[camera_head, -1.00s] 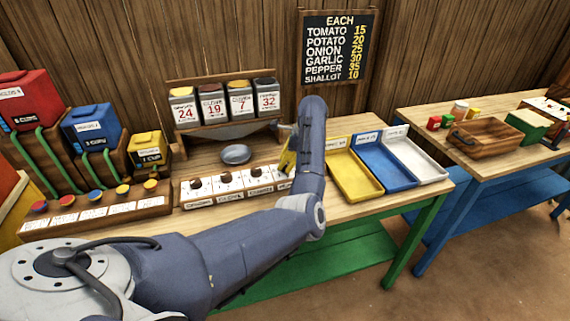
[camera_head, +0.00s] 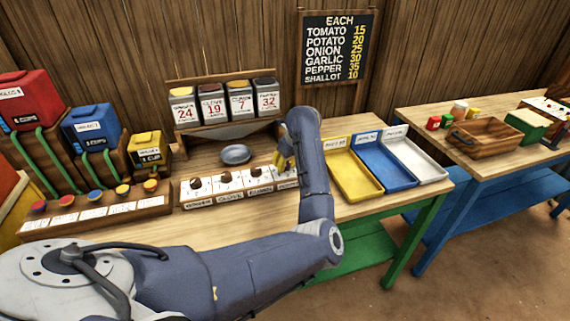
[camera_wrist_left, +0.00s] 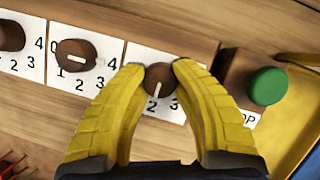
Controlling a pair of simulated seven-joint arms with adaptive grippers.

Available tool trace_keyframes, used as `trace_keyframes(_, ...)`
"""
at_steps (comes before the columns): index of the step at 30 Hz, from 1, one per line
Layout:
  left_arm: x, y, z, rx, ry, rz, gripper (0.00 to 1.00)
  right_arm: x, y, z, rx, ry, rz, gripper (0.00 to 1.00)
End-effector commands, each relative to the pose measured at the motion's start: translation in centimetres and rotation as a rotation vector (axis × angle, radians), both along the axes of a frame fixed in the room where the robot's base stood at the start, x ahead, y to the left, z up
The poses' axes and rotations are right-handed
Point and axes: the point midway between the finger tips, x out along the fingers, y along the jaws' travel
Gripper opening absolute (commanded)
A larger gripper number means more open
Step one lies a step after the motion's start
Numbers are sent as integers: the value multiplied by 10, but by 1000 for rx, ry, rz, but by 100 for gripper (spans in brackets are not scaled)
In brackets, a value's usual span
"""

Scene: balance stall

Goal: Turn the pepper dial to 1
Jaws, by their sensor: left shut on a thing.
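A row of brown dials on white number cards runs along a wooden strip (camera_head: 240,194). In the left wrist view, the rightmost dial (camera_wrist_left: 158,77) sits between the yellow fingertips of my left gripper (camera_wrist_left: 158,68), which is shut on it. Its white mark runs nearly straight along the card, its lower end near the 2. The 3 shows beside it; the 1 is hidden by a finger. The neighbouring dial (camera_wrist_left: 75,55) has its mark crosswise. In the head view my left gripper (camera_head: 283,160) covers the rightmost dial. Dial names are too small to read surely.
A green button (camera_wrist_left: 267,86) on a wooden block stands right of the held dial. A grey dish (camera_head: 235,154) lies behind the strip, below several numbered bins (camera_head: 225,103). Yellow (camera_head: 357,180), blue (camera_head: 386,165) and white (camera_head: 420,165) trays lie to the right.

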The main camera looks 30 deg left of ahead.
Motion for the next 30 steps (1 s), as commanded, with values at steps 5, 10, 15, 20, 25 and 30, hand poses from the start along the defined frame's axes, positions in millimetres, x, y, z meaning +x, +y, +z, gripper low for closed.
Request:
trace_keyframes(5,-2,5,1,7,0,-160,0,0,0,0,0,0,0,44)
trace_keyframes(10,-2,5,1,8,1,-318,0,0,-1,0,-1,0,0,44)
trace_keyframes(15,-1,5,1,8,1,-465,0,0,-1,0,-1,1,1,44)
trace_keyframes(20,-1,6,1,8,2,-578,0,0,-1,0,-1,1,1,44)
trace_keyframes(25,-1,6,2,9,2,-671,0,0,-1,0,-1,1,1,44)
trace_keyframes(30,0,6,2,10,1,-732,0,0,-1,0,-1,1,1,44)
